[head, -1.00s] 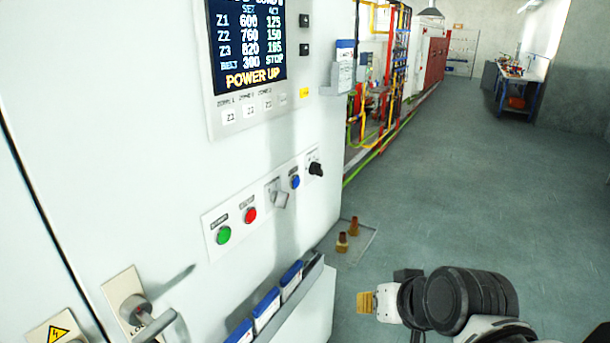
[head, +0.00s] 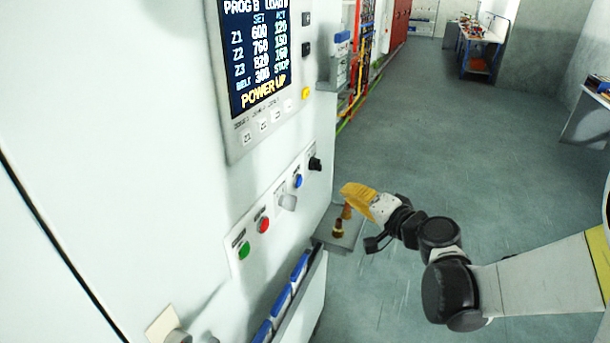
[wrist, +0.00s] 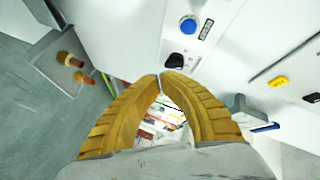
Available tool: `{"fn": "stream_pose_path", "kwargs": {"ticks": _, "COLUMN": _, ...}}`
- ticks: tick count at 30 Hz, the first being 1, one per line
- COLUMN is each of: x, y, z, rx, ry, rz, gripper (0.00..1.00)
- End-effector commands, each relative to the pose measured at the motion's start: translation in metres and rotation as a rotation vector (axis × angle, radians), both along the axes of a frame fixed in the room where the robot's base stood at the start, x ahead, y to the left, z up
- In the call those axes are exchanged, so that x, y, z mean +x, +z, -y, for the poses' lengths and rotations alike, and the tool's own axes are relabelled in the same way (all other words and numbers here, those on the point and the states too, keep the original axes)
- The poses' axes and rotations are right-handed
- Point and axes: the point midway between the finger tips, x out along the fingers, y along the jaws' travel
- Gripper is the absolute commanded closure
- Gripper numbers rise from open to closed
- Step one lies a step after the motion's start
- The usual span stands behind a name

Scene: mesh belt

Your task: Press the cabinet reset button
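The cabinet (head: 120,130) carries a button strip on its front. A blue button (head: 298,181) sits on it between a grey switch (head: 287,202) and a black knob (head: 314,164). The green button (head: 243,251) and red button (head: 263,224) are lower left. Their labels are too small to read. The blue button (wrist: 188,25) also shows at the top of the wrist view, beyond the black knob (wrist: 175,60). My gripper (head: 346,190) is right of the strip, apart from it. In the wrist view its yellow fingertips (wrist: 160,76) meet, with nothing between them.
A screen (head: 257,55) reading POWER UP is above the strip. Blue-edged bins (head: 282,298) project below it. A small tray (head: 322,237) with brass-coloured fittings is under my gripper. A yellow button (head: 306,93) is higher up. The floor to the right is open.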

Motion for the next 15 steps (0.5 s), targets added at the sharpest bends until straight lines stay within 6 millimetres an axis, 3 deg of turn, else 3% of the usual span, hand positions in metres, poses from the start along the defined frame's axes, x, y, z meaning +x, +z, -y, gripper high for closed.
{"fn": "stream_pose_path", "kwargs": {"ticks": 9, "x": 0.000, "y": 0.000, "z": -0.002, "rx": -0.002, "ry": 0.001, "rz": 0.000, "gripper": 1.00}}
{"fn": "stream_pose_path", "kwargs": {"ticks": 15, "x": 0.006, "y": 0.000, "z": -0.019, "rx": -0.002, "ry": 0.004, "rz": -0.001, "gripper": 1.00}}
